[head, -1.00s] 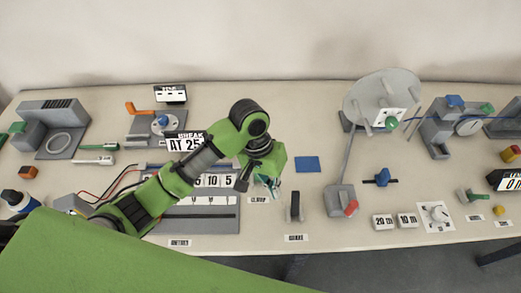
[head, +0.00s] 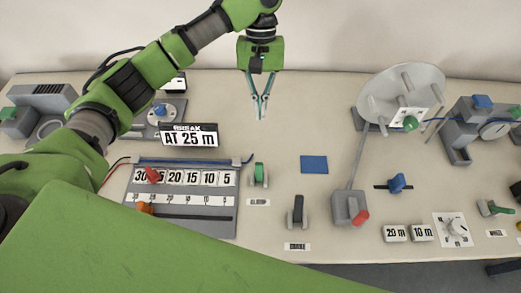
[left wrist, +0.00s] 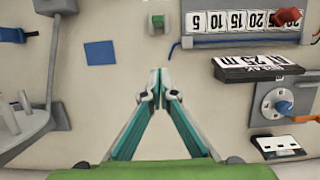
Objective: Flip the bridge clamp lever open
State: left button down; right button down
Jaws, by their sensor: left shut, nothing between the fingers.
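The clamp (head: 259,173) is a small grey block with a green lever, just right of the numbered bridge board (head: 229,215). Its lever appears to stand up, though its exact angle is hard to tell. The clamp also shows at the top of the left wrist view (left wrist: 157,22). My left gripper (head: 260,113) is raised above the back of the table, behind the clamp and apart from it. Its teal fingers meet at the tips in the left wrist view (left wrist: 158,78), shut and empty. My right gripper is not in view.
A blue square (head: 314,164) lies right of the clamp. A dark upright switch (head: 298,210) stands in front of it. The "AT 25 m" sign (head: 189,135) stands behind the board. A wheel stand (head: 400,90) is at right.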

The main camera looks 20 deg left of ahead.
aim_at(259, 172)
pick_arm(q)
jog(key=shift+s, duration=0.1)
jog(key=p+x, duration=0.2)
jog(key=x, duration=0.8)
jog(key=s, duration=0.1)
jog(key=s+p, duration=0.1)
jog(key=s, duration=0.1)
jog(key=shift+d+r+p, duration=0.15)
jog(key=shift+d+p, duration=0.15)
jog(key=shift+d, duration=0.1)
jog(key=shift+s+d, duration=0.15)
jog(key=shift+s, duration=0.25)
jog(key=shift+w, duration=0.1)
